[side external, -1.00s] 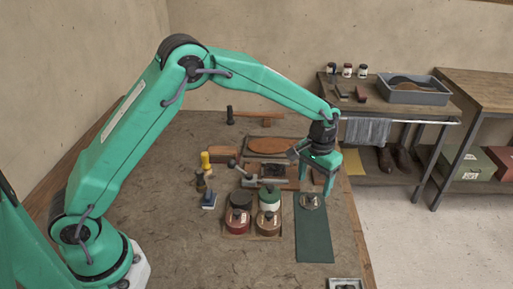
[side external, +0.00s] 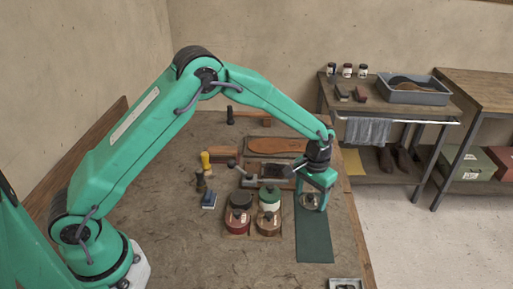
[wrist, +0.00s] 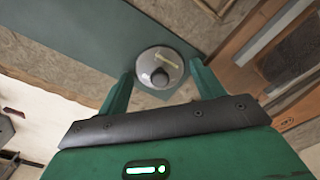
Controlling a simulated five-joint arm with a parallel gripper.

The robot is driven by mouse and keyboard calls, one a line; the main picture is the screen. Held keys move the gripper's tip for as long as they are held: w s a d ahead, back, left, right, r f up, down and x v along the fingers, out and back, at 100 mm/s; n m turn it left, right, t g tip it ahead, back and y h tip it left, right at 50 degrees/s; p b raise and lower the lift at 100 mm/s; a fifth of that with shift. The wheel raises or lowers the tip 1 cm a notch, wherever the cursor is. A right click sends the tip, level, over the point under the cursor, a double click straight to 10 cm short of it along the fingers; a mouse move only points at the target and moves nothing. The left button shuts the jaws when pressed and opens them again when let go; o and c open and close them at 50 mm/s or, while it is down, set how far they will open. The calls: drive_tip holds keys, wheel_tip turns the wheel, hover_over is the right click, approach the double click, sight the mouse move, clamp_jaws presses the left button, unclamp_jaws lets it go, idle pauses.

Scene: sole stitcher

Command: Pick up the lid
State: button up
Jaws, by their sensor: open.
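The lid is a round, greyish metal disc with a dark knob and a pale yellowish mark on its top. In the wrist view the lid (wrist: 160,67) lies on the dark green mat (wrist: 75,30), ahead of and between the fingertips of my gripper (wrist: 161,80). In the side external view my gripper (side external: 313,203) is low over the mat (side external: 314,240), with its fingers on either side of the lid (side external: 309,203). My gripper is open. Whether the fingers touch the lid, I cannot tell.
A stitching fixture (side external: 272,170) and a brown sole (side external: 276,145) lie behind. A small metal tray (side external: 345,284) sits at the front right. The mat's front part is clear.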

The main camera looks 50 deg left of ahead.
sight(311, 195)
idle(0.3)
drive_tip(key=c, duration=0.7)
drive_tip(key=shift+c, duration=0.3)
drive_tip(key=shift+r, duration=0.25)
clamp_jaws()
wheel_tip(311, 195, up, 4)
drive_tip(key=shift+f, duration=0.1)
drive_tip(key=s+d+r, duration=0.6)
drive_tip(key=s+d, duration=0.2)
drive_tip(key=shift+s+r, duration=0.15)
drive_tip(key=shift+r, duration=0.2)
